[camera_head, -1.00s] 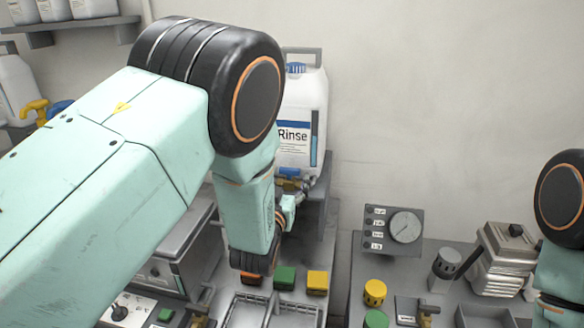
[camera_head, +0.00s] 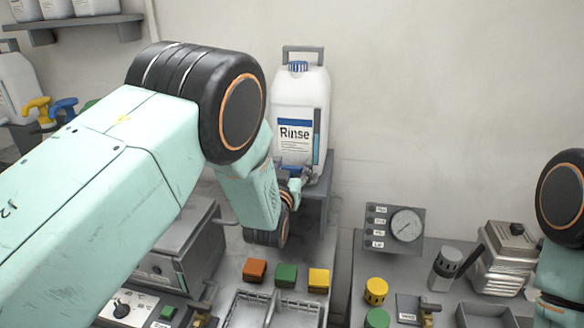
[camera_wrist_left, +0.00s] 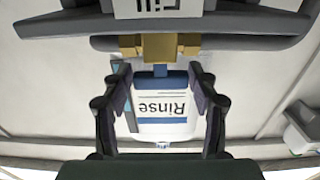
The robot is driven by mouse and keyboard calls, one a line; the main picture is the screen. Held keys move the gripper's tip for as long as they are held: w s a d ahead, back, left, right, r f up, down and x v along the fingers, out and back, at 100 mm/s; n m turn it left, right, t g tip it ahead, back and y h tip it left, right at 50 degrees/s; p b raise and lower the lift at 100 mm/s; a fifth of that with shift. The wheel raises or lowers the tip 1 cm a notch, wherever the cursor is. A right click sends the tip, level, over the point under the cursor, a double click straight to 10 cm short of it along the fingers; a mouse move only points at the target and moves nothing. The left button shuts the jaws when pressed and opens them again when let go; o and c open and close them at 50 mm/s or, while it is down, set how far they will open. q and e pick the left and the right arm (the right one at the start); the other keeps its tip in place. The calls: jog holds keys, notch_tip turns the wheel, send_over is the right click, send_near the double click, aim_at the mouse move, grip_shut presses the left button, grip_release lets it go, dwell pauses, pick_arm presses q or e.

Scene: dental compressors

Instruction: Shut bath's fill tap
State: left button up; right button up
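The Rinse jug stands on a grey stand (camera_head: 325,185). Orange (camera_head: 254,270), green (camera_head: 285,275) and yellow (camera_head: 318,280) blocks sit in front, behind a wire basket (camera_head: 265,308). A gauge panel (camera_head: 395,228) and metal canister (camera_head: 447,262) stand on the right bench.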

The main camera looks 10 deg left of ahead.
pick_arm(q)
jog(key=shift+c, duration=0.7)
jog(key=shift+a, duration=0.15)
jog(key=c, duration=0.4)
jog(key=shift+c, duration=1.4)
